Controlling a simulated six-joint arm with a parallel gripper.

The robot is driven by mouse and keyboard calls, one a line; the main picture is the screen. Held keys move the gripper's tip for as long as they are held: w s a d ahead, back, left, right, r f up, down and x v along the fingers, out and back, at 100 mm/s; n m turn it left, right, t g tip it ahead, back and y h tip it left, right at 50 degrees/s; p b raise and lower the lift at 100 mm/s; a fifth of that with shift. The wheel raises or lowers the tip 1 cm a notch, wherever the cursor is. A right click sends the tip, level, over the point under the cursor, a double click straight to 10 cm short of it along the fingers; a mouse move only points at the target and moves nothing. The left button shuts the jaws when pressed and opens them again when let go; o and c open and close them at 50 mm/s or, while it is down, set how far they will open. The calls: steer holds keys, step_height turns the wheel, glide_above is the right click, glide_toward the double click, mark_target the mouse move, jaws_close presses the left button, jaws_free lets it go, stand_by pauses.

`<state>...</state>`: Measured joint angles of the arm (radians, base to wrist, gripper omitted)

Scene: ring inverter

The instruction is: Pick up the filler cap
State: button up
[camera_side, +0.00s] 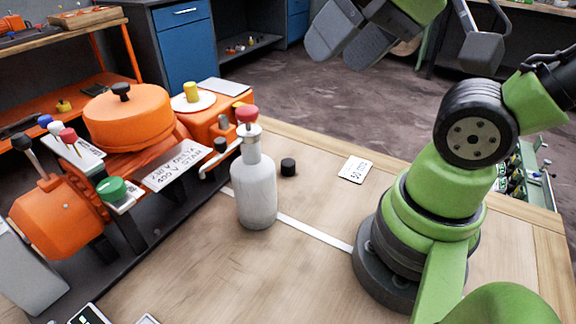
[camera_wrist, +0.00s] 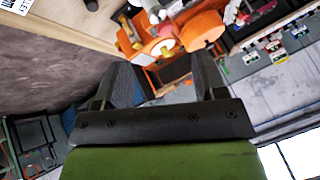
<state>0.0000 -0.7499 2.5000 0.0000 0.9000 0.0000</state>
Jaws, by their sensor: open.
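No part is labelled filler cap, so I cannot tell for sure which one it is. A small black cylindrical cap (camera_side: 288,167) stands alone on the wooden table, right of a pale bottle with a red top (camera_side: 256,190). A black knob (camera_side: 121,90) sits on the round orange housing, and a yellow knob (camera_side: 192,91) stands on a white disc. My gripper (camera_side: 347,48) is high at the top of the side view, partly cut off, well above and apart from these parts. In the wrist view my gripper (camera_wrist: 165,80) has its fingers spread with nothing held.
The orange machine (camera_side: 128,118) fills the left, with coloured knobs and a lettered plate (camera_side: 174,168). A small white card (camera_side: 355,170) lies on the table (camera_side: 320,205). The table between bottle and card is mostly clear. Blue cabinets (camera_side: 186,48) stand behind.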

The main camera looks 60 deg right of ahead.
steer(key=shift+w, duration=0.1)
steer(key=n+g+h, duration=0.2)
steer(key=n+g, duration=0.2)
steer(key=g, duration=0.3)
glide_above(288, 162)
steer(key=f, duration=2.4)
steer(key=shift+a+f, duration=0.3)
steer(key=shift+f, duration=0.1)
steer(key=shift+d+f, duration=0.2)
steer(key=shift+f, duration=1.35)
steer(key=shift+d+f, duration=0.15)
steer(key=shift+f, duration=1.4)
